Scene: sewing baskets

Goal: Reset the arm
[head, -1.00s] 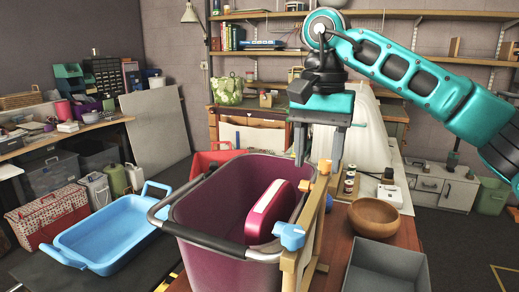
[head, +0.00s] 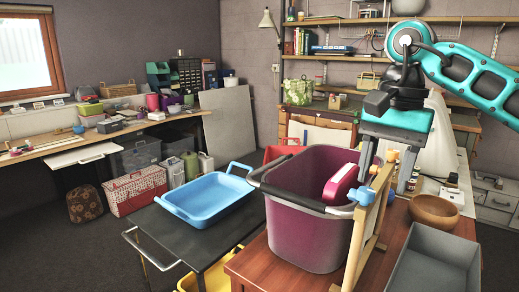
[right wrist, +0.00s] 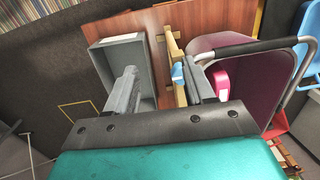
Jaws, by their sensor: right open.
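My right gripper (head: 387,178) hangs from the turquoise arm at the right in the head view. Its fingers point down and stand apart, with nothing held between them. It is over the right side of a purple tub (head: 300,226), near the wooden frame (head: 358,245) beside it. A pink-red object with a pale edge (head: 341,184) is inside the tub. In the right wrist view the open fingers (right wrist: 160,84) show with the tub (right wrist: 237,50) to their right and the grey box to their left. My left gripper is not in view.
The wooden table (head: 311,282) also bears a wooden bowl (head: 434,211) and an open grey box (head: 435,268). A blue tray (head: 205,200) lies on a dark cart to the left. Shelves (head: 455,20) stand behind the arm. Dark floor is free at lower left.

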